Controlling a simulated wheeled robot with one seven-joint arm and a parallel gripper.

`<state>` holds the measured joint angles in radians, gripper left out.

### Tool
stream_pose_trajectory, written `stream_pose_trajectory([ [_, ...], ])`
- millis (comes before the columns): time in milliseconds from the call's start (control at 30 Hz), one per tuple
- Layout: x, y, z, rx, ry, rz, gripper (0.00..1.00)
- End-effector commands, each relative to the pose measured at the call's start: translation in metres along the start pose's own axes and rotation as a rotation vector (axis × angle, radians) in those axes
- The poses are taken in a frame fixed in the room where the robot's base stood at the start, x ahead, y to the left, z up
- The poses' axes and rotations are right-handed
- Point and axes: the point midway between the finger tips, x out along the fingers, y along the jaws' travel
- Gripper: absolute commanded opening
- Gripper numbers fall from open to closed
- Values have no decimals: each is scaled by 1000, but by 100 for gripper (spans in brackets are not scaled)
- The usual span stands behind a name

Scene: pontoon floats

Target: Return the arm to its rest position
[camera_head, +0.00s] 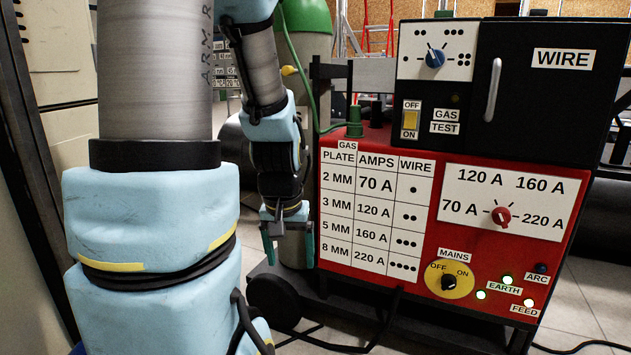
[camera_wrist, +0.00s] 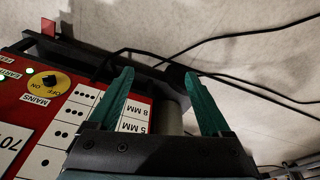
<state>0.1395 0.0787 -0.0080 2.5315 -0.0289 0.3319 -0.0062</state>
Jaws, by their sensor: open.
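My gripper (camera_head: 288,250) hangs low at the end of my blue and grey arm, fingers pointing down, just left of the red welding machine (camera_head: 372,287). Its two green fingers stand apart with nothing between them. In the wrist view my gripper (camera_wrist: 159,75) is also open and empty, with the machine's red front (camera_wrist: 75,75) on the left and pale floor (camera_wrist: 240,60) beyond. My upper arm hides part of the left side in the head view.
A dark wire-feeder box (camera_head: 545,95) sits on the machine. A green-topped gas cylinder (camera_head: 306,22) stands behind my arm, with a green hose (camera_head: 297,60) running down. A trolley wheel (camera_head: 275,298) is below my gripper. Black cables (camera_wrist: 230,78) lie on the floor. A cabinet (camera_head: 60,50) is at left.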

Motion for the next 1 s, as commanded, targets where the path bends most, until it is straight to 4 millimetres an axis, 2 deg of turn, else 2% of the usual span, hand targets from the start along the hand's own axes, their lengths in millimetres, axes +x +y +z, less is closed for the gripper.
stream_pose_trajectory([
  [33,-9,-9,14,-11,-27,-10,82],
  [100,-23,-17,28,-19,-64,-18,82],
  [467,-99,-13,9,-14,-61,-16,82],
  [1000,-260,-10,-24,-14,-60,-16,82],
])
